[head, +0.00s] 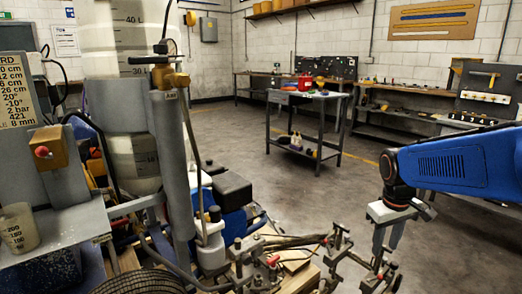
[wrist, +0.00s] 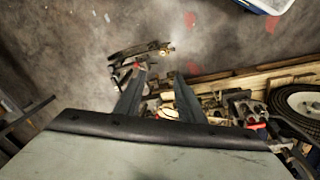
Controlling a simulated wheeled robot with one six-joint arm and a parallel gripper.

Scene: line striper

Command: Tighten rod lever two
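The line striper's rod assembly (head: 300,255) is at the bottom centre of the head view, with dark rods, clamps and small red-tipped levers. One red lever (head: 273,261) is near the middle, and another red part (head: 380,276) is at the right end. I cannot tell which lever is number two. My gripper (head: 385,248) points down above the right end of the assembly. In the wrist view my gripper (wrist: 155,84) has its fingers apart, with nothing seen held. A clamp with a red part (wrist: 138,66) shows by the left fingertip; contact cannot be told.
The striper's grey post (head: 172,150), large tank (head: 125,30) and blue motor (head: 235,218) stand to the left. A cup (head: 19,228) sits on its left shelf. A work table (head: 308,95) stands farther back. The concrete floor (head: 300,190) between is clear.

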